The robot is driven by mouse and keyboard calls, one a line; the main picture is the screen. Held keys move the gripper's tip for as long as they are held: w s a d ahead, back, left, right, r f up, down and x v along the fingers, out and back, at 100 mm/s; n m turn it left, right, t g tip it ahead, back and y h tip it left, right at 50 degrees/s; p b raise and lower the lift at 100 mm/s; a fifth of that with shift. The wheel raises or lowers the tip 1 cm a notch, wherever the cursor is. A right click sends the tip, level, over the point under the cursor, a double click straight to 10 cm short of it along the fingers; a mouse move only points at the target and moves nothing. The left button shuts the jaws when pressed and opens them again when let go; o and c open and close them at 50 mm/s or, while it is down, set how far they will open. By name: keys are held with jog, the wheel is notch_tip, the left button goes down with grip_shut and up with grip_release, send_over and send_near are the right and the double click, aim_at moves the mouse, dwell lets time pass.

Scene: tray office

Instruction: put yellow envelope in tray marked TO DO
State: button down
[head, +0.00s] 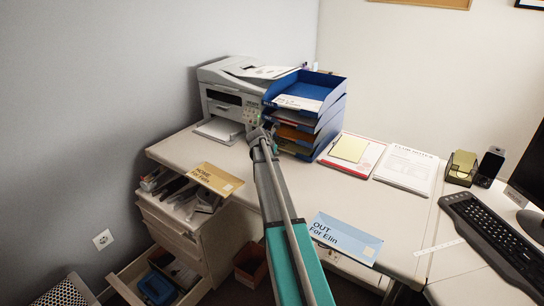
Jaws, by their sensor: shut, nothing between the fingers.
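A yellow-tan envelope (217,179), printed "HOME For" and a name, lies at the desk's front left edge, over an open drawer. A stack of blue trays (318,121) stands at the back beside the printer. The top tray holds a white sheet, and lower trays hold coloured papers, one orange-yellow. The tray labels are too small to read, so I cannot tell which is marked TO DO. My gripper (263,131) is shut and empty, in front of the stack's left side. My arm hides part of the desk, and the fingertips are small and hard to make out.
A blue envelope (345,238) marked "OUT" lies at the front edge. A printer (230,95) stands left of the trays. Papers (405,168) and a yellow pad (349,147) lie to the right. Open drawers (182,192) jut out at left. The desk between the envelopes is partly clear.

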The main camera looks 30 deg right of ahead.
aim_at(280, 148)
jog(key=shift+w+d+r, duration=0.1)
jog(key=shift+w+d, duration=0.2)
jog(key=shift+d, duration=0.25)
jog(key=shift+w+d, duration=0.25)
jog(key=shift+d, duration=0.3)
jog(key=shift+w+d, duration=0.35)
jog(key=shift+d, duration=0.4)
jog(key=shift+a, duration=0.15)
jog(key=shift+s+a, duration=0.3)
jog(key=shift+a, duration=0.2)
jog(key=a, duration=0.1)
jog(key=s+a, duration=0.1)
jog(key=shift+s+a+r, duration=0.2)
jog(key=shift+a, duration=0.2)
jog(key=p+v, duration=0.5)
jog(key=v, duration=0.1)
jog(key=shift+s+a+r, duration=0.1)
jog(key=shift+a+r, duration=0.05)
jog(key=shift+r, duration=0.25)
jog(key=shift+p+v, duration=1.05)
jog(key=shift+v, duration=0.2)
